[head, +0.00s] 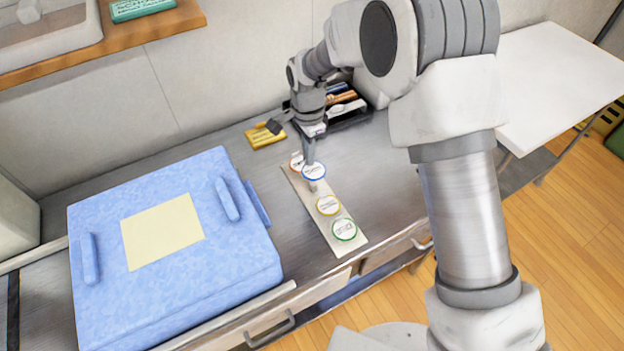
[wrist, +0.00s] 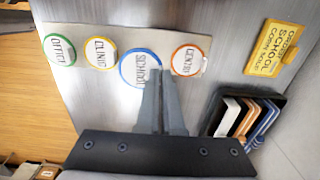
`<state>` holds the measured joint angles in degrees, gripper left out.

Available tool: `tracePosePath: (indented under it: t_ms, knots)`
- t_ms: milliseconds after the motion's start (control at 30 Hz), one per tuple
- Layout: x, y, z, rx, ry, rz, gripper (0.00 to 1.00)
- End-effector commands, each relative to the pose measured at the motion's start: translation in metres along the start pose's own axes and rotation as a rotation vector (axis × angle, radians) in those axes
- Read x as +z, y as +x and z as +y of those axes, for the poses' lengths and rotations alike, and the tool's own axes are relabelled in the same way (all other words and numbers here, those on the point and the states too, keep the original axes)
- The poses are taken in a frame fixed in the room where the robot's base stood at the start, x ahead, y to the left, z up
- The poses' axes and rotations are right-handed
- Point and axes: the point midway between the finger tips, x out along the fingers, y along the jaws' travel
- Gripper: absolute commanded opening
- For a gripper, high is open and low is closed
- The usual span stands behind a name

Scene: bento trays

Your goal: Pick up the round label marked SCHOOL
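The round SCHOOL label, white with a blue rim, shows in the wrist view (wrist: 137,66) and in the head view (head: 314,172). My gripper (wrist: 160,80) is shut with its fingertips at the label's edge, and the fingers hide part of it. The label looks larger than its neighbours and raised a little above the pale strip (head: 319,222). In the head view my gripper (head: 309,160) points down over the strip. The other round labels lie on the strip: green OFFICE (wrist: 59,50), yellow CLINIC (wrist: 99,53) and an orange-rimmed one (wrist: 188,61) whose word is hard to read.
A blue lidded box (head: 175,285) with a blank yellow sheet (head: 162,232) stands left on the metal counter. A yellow order card (wrist: 274,48) reading SCHOOL and a black tray (wrist: 219,124) of several coloured items lie behind the strip.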

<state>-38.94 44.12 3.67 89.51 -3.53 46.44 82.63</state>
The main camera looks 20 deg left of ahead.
Motion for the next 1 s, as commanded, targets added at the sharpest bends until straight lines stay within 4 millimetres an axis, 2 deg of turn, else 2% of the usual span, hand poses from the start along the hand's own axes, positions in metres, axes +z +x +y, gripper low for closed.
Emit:
tracePosePath:
  t_ms: [100,467,833,1000]
  knots:
    - [0.0,-0.007,0.0,0.0,0.0,0.0,0.0]
    - [0.0,-0.008,0.0,0.0,0.0,0.0,0.0]
    - [0.0,-0.034,0.0,-0.001,0.001,0.0,0.0]
    - [0.0,-0.038,0.0,0.0,0.001,0.0,0.0]
